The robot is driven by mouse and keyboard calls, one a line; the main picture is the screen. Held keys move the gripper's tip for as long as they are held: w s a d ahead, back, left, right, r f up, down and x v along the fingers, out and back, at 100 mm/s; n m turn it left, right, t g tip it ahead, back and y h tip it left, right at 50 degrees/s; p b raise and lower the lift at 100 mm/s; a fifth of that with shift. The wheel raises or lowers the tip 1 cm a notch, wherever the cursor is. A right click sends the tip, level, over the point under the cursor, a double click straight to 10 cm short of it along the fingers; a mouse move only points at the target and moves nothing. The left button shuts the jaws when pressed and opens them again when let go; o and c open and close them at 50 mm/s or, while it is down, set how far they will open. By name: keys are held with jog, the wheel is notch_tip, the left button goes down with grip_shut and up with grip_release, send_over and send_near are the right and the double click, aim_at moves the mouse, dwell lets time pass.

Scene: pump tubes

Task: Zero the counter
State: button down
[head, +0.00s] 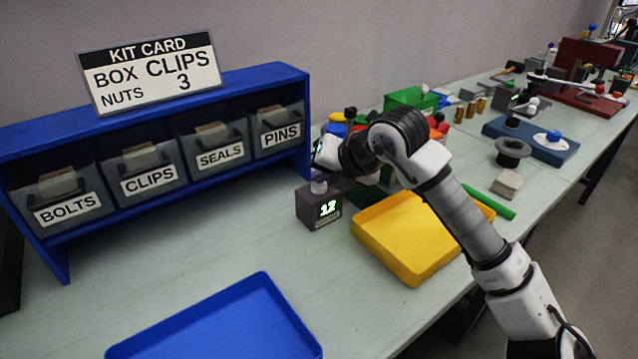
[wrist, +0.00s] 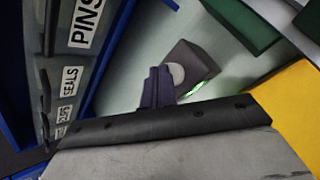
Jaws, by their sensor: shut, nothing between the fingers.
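The counter (head: 319,207) is a small dark box on the bench with a green lit display that appears to read 12. A pale round button (head: 319,186) sits on its top. In the wrist view the counter (wrist: 197,62) shows with its button (wrist: 176,74) and a green glow at one edge. My gripper (wrist: 157,88) is shut and empty, its fingertips just beside the button in that view. In the head view the gripper is just above and right of the counter, partly hidden by my arm. I cannot tell whether the fingertips touch the button.
A yellow tray (head: 408,262) lies right of the counter, and a blue tray (head: 215,330) lies in front. A blue rack (head: 290,78) with labelled bins and a kit card (head: 150,73) stands at the left. Bare bench lies between rack and counter.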

aim_at(323, 187)
jog(key=shift+f, duration=0.25)
jog(key=shift+r, duration=0.1)
dwell(0.5)
jog(key=shift+r, duration=0.95)
jog(key=shift+r, duration=0.1)
jog(key=shift+r+p, duration=1.3)
jog(key=shift+r, duration=1.1)
